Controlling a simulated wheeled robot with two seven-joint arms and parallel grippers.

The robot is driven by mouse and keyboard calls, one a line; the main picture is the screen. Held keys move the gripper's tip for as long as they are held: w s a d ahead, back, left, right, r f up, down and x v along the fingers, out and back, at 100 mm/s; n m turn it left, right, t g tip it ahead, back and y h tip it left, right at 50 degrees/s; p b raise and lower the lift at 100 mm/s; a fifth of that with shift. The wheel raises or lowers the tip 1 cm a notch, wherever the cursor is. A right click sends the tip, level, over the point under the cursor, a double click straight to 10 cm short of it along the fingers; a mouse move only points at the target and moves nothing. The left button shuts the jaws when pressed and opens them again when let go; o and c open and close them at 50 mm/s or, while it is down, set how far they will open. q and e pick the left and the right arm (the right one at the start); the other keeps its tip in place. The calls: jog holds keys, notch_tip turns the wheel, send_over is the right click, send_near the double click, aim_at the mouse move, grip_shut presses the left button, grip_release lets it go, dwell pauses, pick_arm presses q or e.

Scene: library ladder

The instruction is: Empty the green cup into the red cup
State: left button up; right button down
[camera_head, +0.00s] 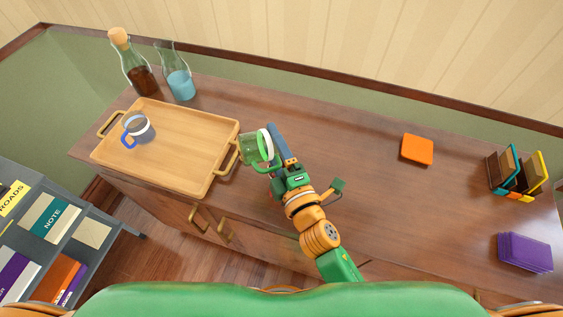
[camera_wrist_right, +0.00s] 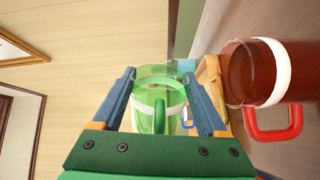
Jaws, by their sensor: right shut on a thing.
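The green cup (camera_head: 251,148) is clear with a green handle and a white band. It also shows in the wrist view (camera_wrist_right: 160,100), between the blue fingers of my right gripper (camera_head: 272,146), which is shut on it. It is held near the tray's right handle; its contents cannot be made out. The red cup (camera_wrist_right: 262,72), clear with a red handle and white band, shows close to the green cup in the wrist view, off the right finger. I cannot make out the red cup in the head view. My left gripper is not in view.
A wooden tray (camera_head: 180,180) holds a blue-handled cup (camera_head: 138,128). A corked bottle (camera_head: 140,75) and a carafe of blue liquid (camera_head: 180,82) stand behind. An orange block (camera_head: 417,149), a book rack (camera_head: 517,173) and a purple stack (camera_head: 525,252) are right; mid-table is clear.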

jog(key=shift+w+d+m+p, duration=0.1)
jog(key=shift+d+m+p, duration=0.1)
jog(key=shift+m, duration=0.65)
jog(key=shift+w+d+m+p, duration=0.1)
jog(key=shift+d+m, duration=0.1)
jog(key=shift+m, duration=0.65)
dwell(1.5)
jog(key=shift+w+d+f+m+p, duration=0.1)
jog(key=shift+d+m+p, duration=0.1)
jog(key=shift+m, duration=0.65)
jog(key=shift+w+d+m+p, duration=0.1)
jog(key=shift+d+m+p, duration=0.1)
jog(key=shift+m, duration=0.65)
dwell(2.7)
